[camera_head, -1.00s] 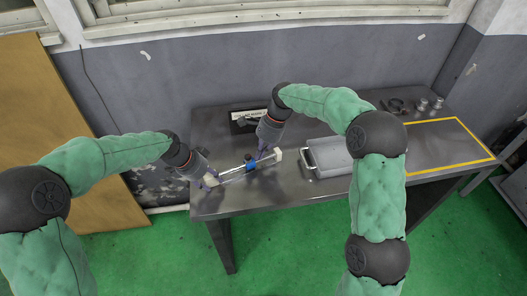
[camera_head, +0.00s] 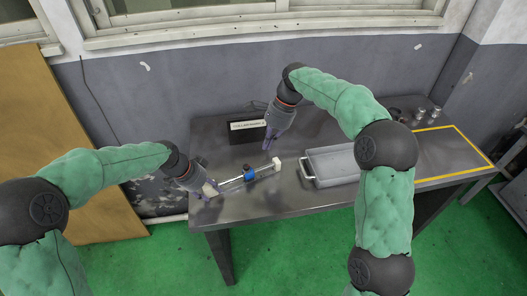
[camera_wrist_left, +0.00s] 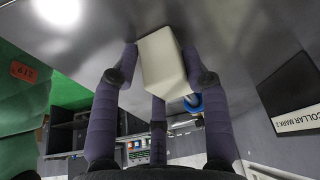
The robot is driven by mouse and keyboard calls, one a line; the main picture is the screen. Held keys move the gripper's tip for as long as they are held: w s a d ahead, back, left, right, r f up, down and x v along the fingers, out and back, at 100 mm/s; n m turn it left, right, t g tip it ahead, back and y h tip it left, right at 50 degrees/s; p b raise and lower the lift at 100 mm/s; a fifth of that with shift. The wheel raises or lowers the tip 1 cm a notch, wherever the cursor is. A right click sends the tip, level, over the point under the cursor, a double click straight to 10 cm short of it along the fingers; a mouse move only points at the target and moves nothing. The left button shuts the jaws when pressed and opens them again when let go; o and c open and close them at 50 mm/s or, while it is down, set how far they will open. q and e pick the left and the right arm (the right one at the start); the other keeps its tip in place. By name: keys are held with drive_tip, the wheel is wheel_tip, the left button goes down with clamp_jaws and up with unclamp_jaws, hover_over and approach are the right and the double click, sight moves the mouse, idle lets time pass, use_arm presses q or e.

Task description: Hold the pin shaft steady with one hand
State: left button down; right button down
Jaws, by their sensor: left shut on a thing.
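The pin shaft (camera_head: 262,170) is a thin pale rod on the dark table, slanting up to the right. A blue collar (camera_head: 249,173) sits around its middle, and a white block (camera_head: 276,163) is at its right end. My left gripper (camera_head: 209,190) is shut on the white block at the left end. In the left wrist view that white block (camera_wrist_left: 161,62) is between my fingers, with a bit of the blue collar (camera_wrist_left: 193,103) behind it. My right gripper (camera_head: 268,144) is above and behind the shaft, apart from it; its finger opening is too small to tell.
A grey tray (camera_head: 304,166) with handles stands right of the shaft. A black box with a white label (camera_head: 248,125) is at the back of the table. Several small metal parts (camera_head: 420,113) lie at the back right, near a clear yellow-outlined area (camera_head: 438,148).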

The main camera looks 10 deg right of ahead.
drive_tip(key=shift+d+r, duration=0.2)
drive_tip(key=shift+r, duration=0.15)
use_arm(q)
drive_tip(key=c, duration=0.5)
unclamp_jaws()
drive_tip(key=shift+c, duration=0.2)
